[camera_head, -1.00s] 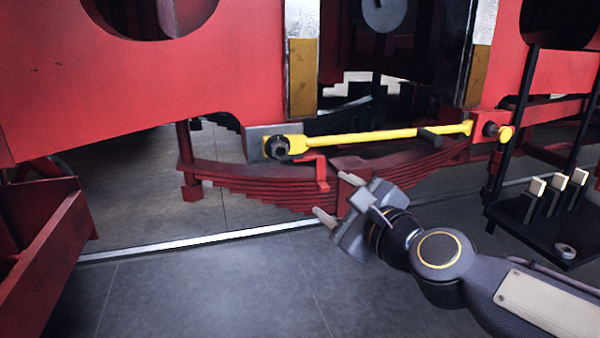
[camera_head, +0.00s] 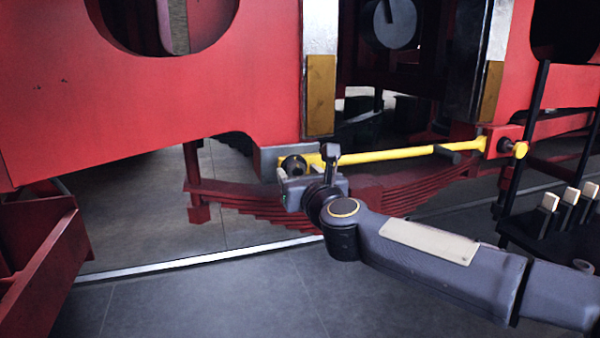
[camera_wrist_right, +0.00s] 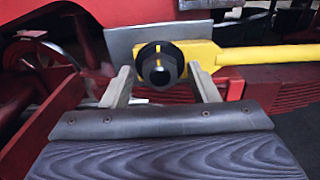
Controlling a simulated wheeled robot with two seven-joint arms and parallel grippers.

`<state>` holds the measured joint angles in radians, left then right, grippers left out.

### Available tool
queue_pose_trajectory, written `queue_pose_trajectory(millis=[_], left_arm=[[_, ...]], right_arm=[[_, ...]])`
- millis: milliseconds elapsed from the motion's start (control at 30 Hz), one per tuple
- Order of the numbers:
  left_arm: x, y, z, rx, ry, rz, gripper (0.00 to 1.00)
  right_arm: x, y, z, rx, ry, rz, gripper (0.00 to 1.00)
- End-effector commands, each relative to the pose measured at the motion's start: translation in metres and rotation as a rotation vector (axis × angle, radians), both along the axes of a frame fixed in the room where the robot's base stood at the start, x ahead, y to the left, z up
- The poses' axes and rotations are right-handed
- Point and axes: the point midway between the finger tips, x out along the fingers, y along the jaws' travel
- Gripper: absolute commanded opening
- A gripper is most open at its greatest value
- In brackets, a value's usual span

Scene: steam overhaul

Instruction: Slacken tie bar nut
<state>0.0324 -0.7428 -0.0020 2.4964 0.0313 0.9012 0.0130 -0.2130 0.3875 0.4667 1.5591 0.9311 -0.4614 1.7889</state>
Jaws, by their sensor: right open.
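The yellow tie bar (camera_head: 390,153) runs across the red frame above the leaf spring. The dark hex tie bar nut (camera_head: 293,164) sits at its left end, against a grey plate. In the right wrist view the nut (camera_wrist_right: 159,64) has a yellow mark on its face and lies between and just beyond the two fingers. My right gripper (camera_wrist_right: 162,84) is open, one finger on each side of the nut; I cannot tell whether either touches it. In the head view my right gripper (camera_head: 308,165) partly hides the nut and the bar's left end. My left gripper is not in view.
The red leaf spring (camera_head: 240,197) hangs just below the bar. A yellow-capped fitting (camera_head: 515,149) is at the bar's right end. A black rack with pale-topped blocks (camera_head: 570,195) stands at right. A red trough (camera_head: 40,250) is at left.

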Motion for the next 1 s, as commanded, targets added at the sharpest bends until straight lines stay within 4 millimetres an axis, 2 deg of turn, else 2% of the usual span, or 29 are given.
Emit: queue_pose_trajectory(millis=[167,200,533,767,1000], left_arm=[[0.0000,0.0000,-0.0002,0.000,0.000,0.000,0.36],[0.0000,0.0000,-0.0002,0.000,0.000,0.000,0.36],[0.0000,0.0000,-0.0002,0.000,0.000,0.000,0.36],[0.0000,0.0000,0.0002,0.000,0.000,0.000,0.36],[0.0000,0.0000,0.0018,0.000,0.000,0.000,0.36]], right_arm=[[0.0001,0.0000,-0.0001,-0.001,0.000,0.000,0.55],[0.0001,0.0000,0.0000,-0.001,0.000,0.000,0.52],[-0.0001,0.0000,-0.0001,-0.002,-0.001,0.000,0.10],[-0.0002,0.0000,0.0001,-0.020,-0.006,0.000,0.10],[-0.0004,0.0003,0.0003,-0.123,-0.040,0.001,0.10]])
